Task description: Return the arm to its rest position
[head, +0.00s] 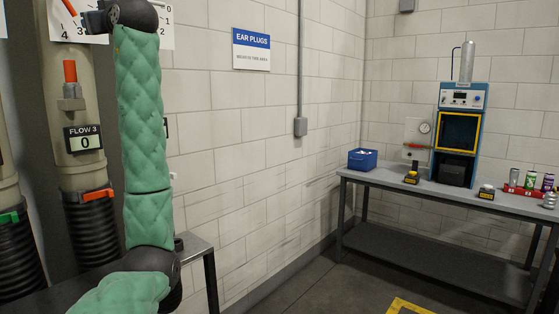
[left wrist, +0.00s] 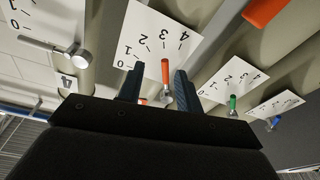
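In the left wrist view my left gripper (left wrist: 156,80) is open, its two dark fingers apart. An orange-tipped lever (left wrist: 165,70) shows in the gap between the fingers, in front of a white scale card (left wrist: 150,38). I cannot tell whether a finger touches it. In the head view my left arm (head: 142,130), in a green padded cover, rises at the left; its far end is partly cut off at the top edge, near a numbered card. My right arm and gripper are not in view.
Pipes stand at the left, with a "FLOW 3" display (head: 84,139) reading 0 and an orange lever (head: 70,72). A grey workbench (head: 398,180) at the right holds a blue bin (head: 362,160), a blue machine (head: 461,130) and a red can rack (head: 520,191). Floor between is open.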

